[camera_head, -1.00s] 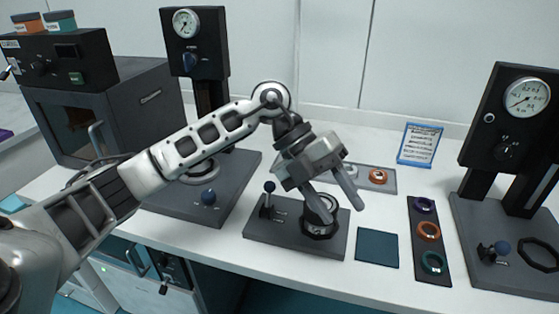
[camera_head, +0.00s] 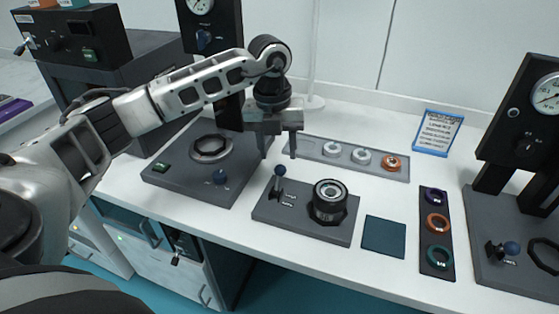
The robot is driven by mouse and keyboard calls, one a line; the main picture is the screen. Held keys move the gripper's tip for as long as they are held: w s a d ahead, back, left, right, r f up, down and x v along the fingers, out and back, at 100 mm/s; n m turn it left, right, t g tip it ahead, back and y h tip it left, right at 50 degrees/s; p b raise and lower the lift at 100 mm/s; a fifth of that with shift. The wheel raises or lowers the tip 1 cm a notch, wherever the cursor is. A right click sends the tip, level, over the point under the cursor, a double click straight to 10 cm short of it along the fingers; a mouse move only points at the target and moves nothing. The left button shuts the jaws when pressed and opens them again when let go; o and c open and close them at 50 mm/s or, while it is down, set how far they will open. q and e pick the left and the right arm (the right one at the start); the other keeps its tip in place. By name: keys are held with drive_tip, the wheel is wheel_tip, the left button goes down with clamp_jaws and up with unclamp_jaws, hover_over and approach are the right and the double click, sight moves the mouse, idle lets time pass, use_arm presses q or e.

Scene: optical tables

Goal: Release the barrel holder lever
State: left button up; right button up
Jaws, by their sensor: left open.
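The barrel holder (camera_head: 300,218) is a dark grey base plate in the middle of the bench. A lever (camera_head: 279,180) with a blue ball knob stands roughly upright on its left part. A dark barrel (camera_head: 329,199) with a light ring on top sits upright in the holder's right part. My left gripper (camera_head: 279,155) hangs pointing down above and behind the lever, its two fingers apart and empty. It appears clear of the knob. My right gripper is not in view.
Behind the holder lies a grey tray (camera_head: 313,150) with several rings. To its right are a dark teal mat (camera_head: 384,237) and a strip of coloured rings (camera_head: 436,262). A gauge press (camera_head: 207,160) stands left, another gauge stand (camera_head: 510,240) right. An instruction card (camera_head: 437,132) stands behind.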

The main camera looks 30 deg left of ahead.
sight(280, 166)
use_arm(q)
wheel_tip(280, 166, down, 4)
drive_tip(key=shift+w+d+r, duration=0.1)
drive_tip(key=shift+d, duration=0.05)
drive_tip(key=shift+f, duration=0.5)
drive_tip(key=c, duration=1)
